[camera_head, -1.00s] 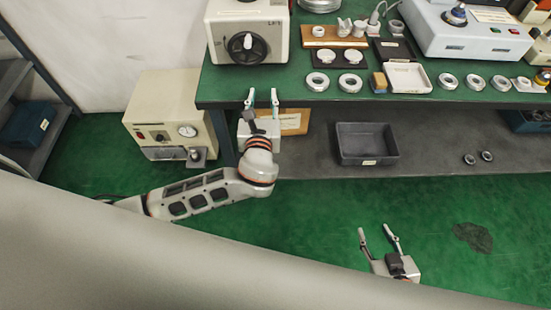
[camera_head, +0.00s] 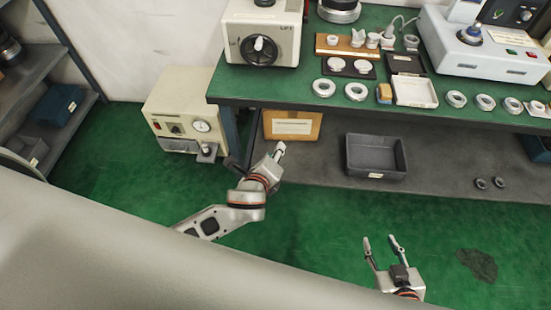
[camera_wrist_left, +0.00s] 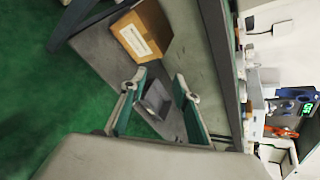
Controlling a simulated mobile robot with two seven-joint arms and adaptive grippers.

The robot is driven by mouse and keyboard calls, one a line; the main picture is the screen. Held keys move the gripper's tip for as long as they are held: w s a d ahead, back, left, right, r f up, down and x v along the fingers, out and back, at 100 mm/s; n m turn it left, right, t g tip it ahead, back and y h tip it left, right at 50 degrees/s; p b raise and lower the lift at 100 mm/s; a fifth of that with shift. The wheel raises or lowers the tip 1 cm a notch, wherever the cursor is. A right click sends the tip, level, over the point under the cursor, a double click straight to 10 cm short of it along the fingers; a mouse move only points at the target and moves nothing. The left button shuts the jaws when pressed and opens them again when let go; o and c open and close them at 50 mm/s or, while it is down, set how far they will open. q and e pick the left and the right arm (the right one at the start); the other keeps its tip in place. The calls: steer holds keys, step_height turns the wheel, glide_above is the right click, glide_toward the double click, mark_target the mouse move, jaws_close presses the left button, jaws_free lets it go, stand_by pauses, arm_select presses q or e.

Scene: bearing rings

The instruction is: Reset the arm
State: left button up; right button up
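My left gripper (camera_head: 278,152) is in front of the workbench's lower shelf, near a cardboard box, with its arm bent in from the left. In the left wrist view its two fingers (camera_wrist_left: 158,85) stand apart with nothing between them in their grasp; a grey bin shows beyond them. My right gripper (camera_head: 381,243) is low over the green floor at the lower right. Its two fingers are spread and empty. A large pale part of my body hides the lower left of the head view.
The green workbench (camera_head: 290,88) carries bearing rings (camera_head: 356,91), a white tray (camera_head: 415,92) and machines. Its lower shelf (camera_head: 440,160) holds the cardboard box (camera_head: 293,125) and grey bin (camera_head: 376,155). A beige machine (camera_head: 183,112) stands left of the bench.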

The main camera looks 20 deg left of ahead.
arm_select(q)
steer(key=shift+s+d+f+n, duration=0.1)
steer(key=shift+s+f+n, duration=0.2)
steer(key=shift+s, duration=0.1)
arm_select(e)
steer(key=shift+d, duration=0.1)
arm_select(q)
steer(key=s+a+f+n+h, duration=0.1)
steer(key=s+f+n, duration=0.3)
steer(key=s+n, duration=0.4)
steer(key=s+a+f+n+g+h, duration=0.1)
steer(key=s+a+f+n, duration=0.3)
steer(key=s+n, duration=0.5)
steer(key=n, duration=0.3)
steer(key=shift+a+g+h, duration=0.3)
steer(key=shift+h, duration=0.1)
arm_select(e)
steer(key=shift+s+a+f+g, duration=0.15)
steer(key=shift+s+f, duration=0.25)
steer(key=shift+f, duration=0.1)
steer(key=shift+s+a+f+g, duration=0.1)
steer(key=shift+s+f+g, duration=0.05)
steer(key=shift+s+f, duration=0.25)
steer(key=shift+w+r, duration=0.15)
steer(key=shift+r, duration=0.05)
